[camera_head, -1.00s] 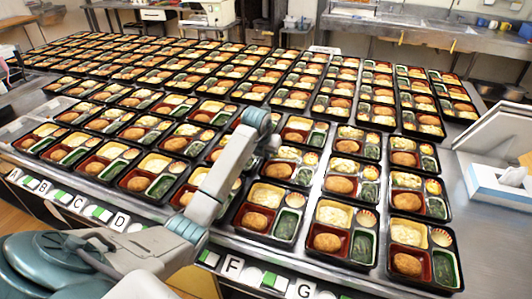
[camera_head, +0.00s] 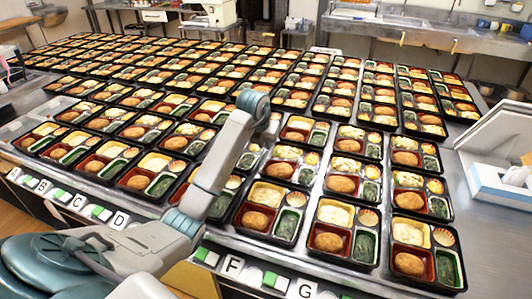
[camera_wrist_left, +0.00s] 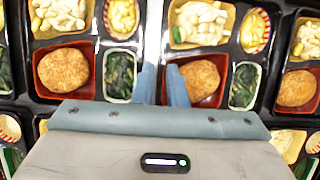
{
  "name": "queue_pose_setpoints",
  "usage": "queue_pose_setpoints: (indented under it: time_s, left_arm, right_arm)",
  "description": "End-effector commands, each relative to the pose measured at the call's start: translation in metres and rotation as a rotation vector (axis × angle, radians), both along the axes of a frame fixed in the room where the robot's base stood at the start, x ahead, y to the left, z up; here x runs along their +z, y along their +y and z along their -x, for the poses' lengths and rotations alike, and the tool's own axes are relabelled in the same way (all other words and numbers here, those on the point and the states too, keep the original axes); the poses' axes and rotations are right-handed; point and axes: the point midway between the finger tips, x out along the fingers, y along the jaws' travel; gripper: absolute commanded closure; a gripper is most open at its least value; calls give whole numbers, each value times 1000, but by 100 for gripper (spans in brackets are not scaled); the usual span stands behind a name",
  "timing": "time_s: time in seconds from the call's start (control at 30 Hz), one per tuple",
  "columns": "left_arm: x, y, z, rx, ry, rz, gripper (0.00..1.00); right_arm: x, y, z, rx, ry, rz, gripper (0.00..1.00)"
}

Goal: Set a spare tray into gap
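Black bento trays with croquettes, pale salad and greens fill the table in rows. One front-row tray (camera_head: 300,217) lies just right of my left arm, and another (camera_head: 376,243) beside it. My left gripper (camera_wrist_left: 160,85) is above the trays, its two blue-grey fingers a little apart with no tray visibly held. In the left wrist view the fingers sit over the seam between a left tray (camera_wrist_left: 98,30) and a right tray (camera_wrist_left: 222,57). In the head view its tips are hidden behind my arm. I cannot tell which tray is the spare, and no gap shows clearly. My right gripper is out of view.
Letter labels run along the front edge, such as the F label (camera_head: 231,264); my arm hides part of this strip. A white and blue box (camera_head: 500,187) stands at the right on bare metal table. Sinks and counters line the back.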

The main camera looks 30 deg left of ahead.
Motion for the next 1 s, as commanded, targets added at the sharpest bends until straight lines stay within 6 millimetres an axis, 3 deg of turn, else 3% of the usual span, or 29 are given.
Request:
queue_pose_setpoints:
  time_s: [0.1, 0.33, 1.0]
  left_arm:
    - [22, -2, 9, 0, -4, -2, 88]
    - [48, -4, 19, 1, -1, 0, 88]
    - [52, -4, 21, 1, 1, 1, 88]
  right_arm:
    - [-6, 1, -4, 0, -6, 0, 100]
    - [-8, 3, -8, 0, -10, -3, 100]
    - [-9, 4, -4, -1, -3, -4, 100]
